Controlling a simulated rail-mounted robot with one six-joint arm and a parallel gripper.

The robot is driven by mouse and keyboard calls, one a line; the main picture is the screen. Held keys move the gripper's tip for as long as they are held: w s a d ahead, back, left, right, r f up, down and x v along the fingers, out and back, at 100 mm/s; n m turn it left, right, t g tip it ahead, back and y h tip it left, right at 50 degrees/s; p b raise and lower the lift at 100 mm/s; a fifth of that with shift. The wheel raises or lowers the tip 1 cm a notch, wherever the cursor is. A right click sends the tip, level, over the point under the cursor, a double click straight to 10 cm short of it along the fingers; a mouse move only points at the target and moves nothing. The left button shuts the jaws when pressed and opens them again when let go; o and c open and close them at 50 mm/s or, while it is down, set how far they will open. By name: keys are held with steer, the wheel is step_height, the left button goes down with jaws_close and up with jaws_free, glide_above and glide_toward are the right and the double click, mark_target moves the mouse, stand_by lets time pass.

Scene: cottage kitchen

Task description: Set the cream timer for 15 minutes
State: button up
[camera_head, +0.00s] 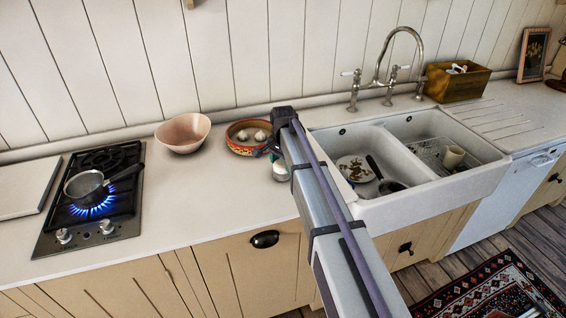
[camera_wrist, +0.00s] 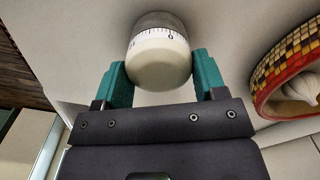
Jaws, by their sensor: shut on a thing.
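The cream timer (camera_wrist: 158,66) is a round knob-like dial with a scale band; a "0" shows near the right of the band in the wrist view. It stands on the counter, and in the head view it (camera_head: 280,172) shows partly hidden behind my arm. My gripper (camera_wrist: 160,82) has its teal fingers on either side of the timer's cream top and is shut on it. The fingertips are partly hidden by the timer. In the head view my gripper (camera_head: 270,151) is mostly covered by my arm.
A patterned bowl (camera_head: 238,147) with garlic stands close beside the timer; it also shows in the wrist view (camera_wrist: 266,88). A pinkish bowl (camera_head: 183,133) is farther left. A pan (camera_head: 86,186) sits over a lit blue flame on the hob (camera_head: 122,215). The sink (camera_head: 440,190) is right.

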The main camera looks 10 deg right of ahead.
mark_target(283, 162)
steer(key=o, duration=0.9)
steer(key=shift+o, duration=0.2)
step_height(283, 162, up, 11)
steer(key=p, duration=1.1)
steer(key=shift+f, duration=0.15)
